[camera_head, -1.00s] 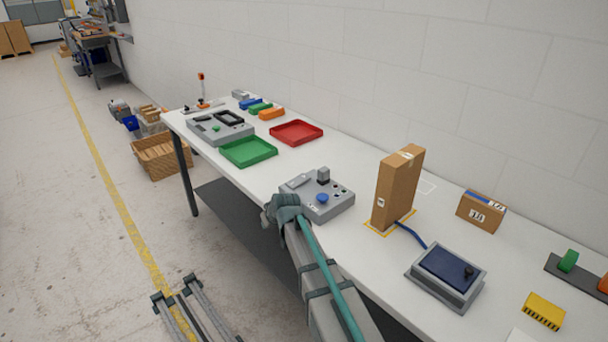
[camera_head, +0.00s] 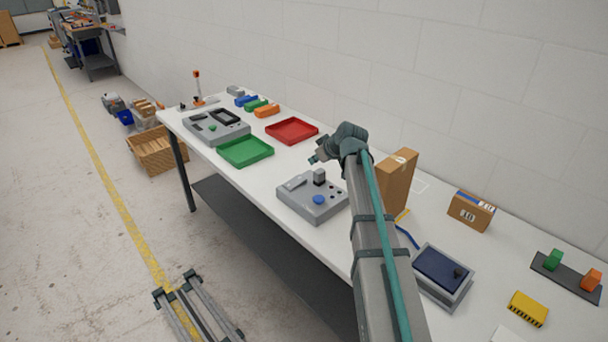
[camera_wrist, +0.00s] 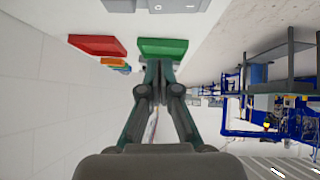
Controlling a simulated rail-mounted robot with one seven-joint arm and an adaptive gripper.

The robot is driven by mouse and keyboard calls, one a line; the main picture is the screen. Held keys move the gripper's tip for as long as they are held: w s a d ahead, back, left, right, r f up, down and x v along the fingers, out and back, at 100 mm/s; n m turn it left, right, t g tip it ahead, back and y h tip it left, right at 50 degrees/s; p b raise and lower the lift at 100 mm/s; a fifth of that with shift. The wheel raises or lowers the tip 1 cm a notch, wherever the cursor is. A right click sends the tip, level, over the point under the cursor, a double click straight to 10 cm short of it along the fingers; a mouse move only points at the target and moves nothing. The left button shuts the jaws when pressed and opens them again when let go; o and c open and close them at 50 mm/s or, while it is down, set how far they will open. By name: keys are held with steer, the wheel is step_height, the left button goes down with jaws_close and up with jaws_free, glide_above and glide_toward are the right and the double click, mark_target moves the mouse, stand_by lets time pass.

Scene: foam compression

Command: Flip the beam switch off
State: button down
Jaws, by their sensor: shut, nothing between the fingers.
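A grey control box (camera_head: 311,203) sits on the table in the middle of the head view. On its top are a blue round button (camera_head: 318,199), an upright dark block (camera_head: 319,177), a slanted grey piece and small dark spots; I cannot tell which one is the beam switch. In the wrist view a grey panel with small white marks (camera_wrist: 172,6) is cut off at the top edge. My gripper (camera_head: 315,157) is above the table at the box's far side, apart from the box. In the wrist view its fingers (camera_wrist: 155,72) are together and empty.
A green tray (camera_head: 246,162) and a red tray (camera_head: 292,141) lie to the left. A tall cardboard box (camera_head: 400,172) stands close right of my arm. The wall runs behind the table.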

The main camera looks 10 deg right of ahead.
steer(key=shift+w+a+f, duration=0.1)
steer(key=shift+w, duration=0.05)
steer(key=p, duration=0.3)
glide_above(299, 177)
steer(key=s, duration=0.3)
steer(key=f, duration=0.6)
steer(key=shift+d+f, duration=0.15)
steer(key=shift+d, duration=0.25)
step_height(299, 177, down, 3)
steer(key=shift+w+f+p, duration=0.1)
steer(key=shift+p, duration=0.55)
steer(key=shift+d+f, duration=0.1)
steer(key=shift+f, duration=0.6)
